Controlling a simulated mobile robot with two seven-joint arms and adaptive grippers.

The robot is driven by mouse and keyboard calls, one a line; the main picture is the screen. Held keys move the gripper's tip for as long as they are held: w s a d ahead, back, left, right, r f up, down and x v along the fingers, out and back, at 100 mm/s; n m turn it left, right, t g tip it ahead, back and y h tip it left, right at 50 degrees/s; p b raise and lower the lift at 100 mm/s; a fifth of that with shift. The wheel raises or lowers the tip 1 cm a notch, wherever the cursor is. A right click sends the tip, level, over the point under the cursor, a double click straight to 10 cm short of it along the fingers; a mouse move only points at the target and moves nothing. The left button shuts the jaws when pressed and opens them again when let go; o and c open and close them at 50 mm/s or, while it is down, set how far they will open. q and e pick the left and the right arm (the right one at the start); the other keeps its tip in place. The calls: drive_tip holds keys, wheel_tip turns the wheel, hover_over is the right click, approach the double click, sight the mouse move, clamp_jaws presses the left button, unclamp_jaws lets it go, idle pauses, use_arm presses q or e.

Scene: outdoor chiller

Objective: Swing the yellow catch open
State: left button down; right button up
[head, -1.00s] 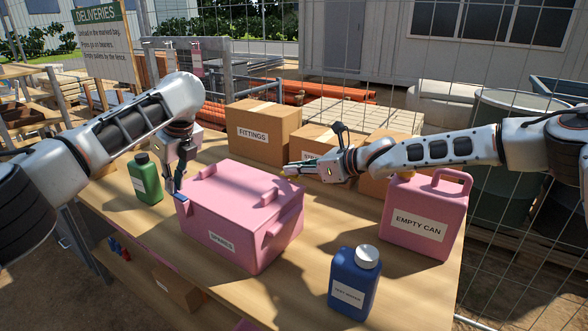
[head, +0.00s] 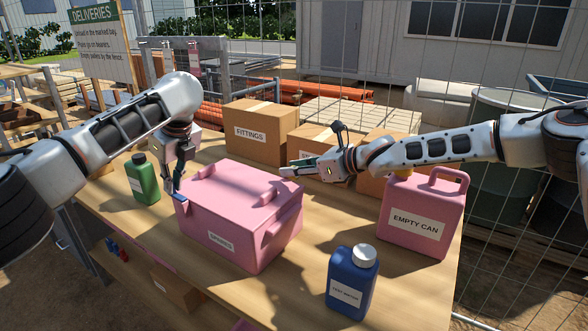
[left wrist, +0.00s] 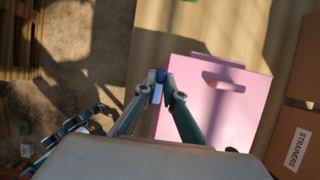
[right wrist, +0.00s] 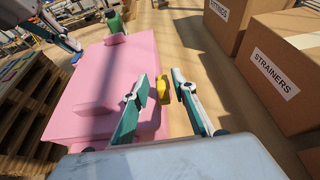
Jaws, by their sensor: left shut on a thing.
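The pink box (head: 238,215) stands on the table with its lid down. The yellow catch (right wrist: 163,89) is at its side in the right wrist view; the box hides it in the head view. My right gripper (head: 284,171) is beyond the box's far right edge. In the right wrist view its open fingers (right wrist: 160,82) are spread with the catch between them, nearer the left finger; I cannot tell whether it touches. My left gripper (head: 174,189) is at the box's left end, shut on a small blue part (left wrist: 160,77) there.
A green bottle (head: 142,180) stands left of the box. A blue bottle (head: 351,284) and a pink can (head: 422,222) stand to the right. Cardboard boxes (head: 260,129) stand behind. Bare table (head: 295,270) lies between the box and blue bottle.

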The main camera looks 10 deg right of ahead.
use_arm(q)
drive_tip(key=shift+a, duration=0.1)
use_arm(e)
drive_tip(key=v, duration=1.2)
use_arm(q)
drive_tip(key=c, duration=2)
unclamp_jaws()
drive_tip(key=shift+c, duration=0.2)
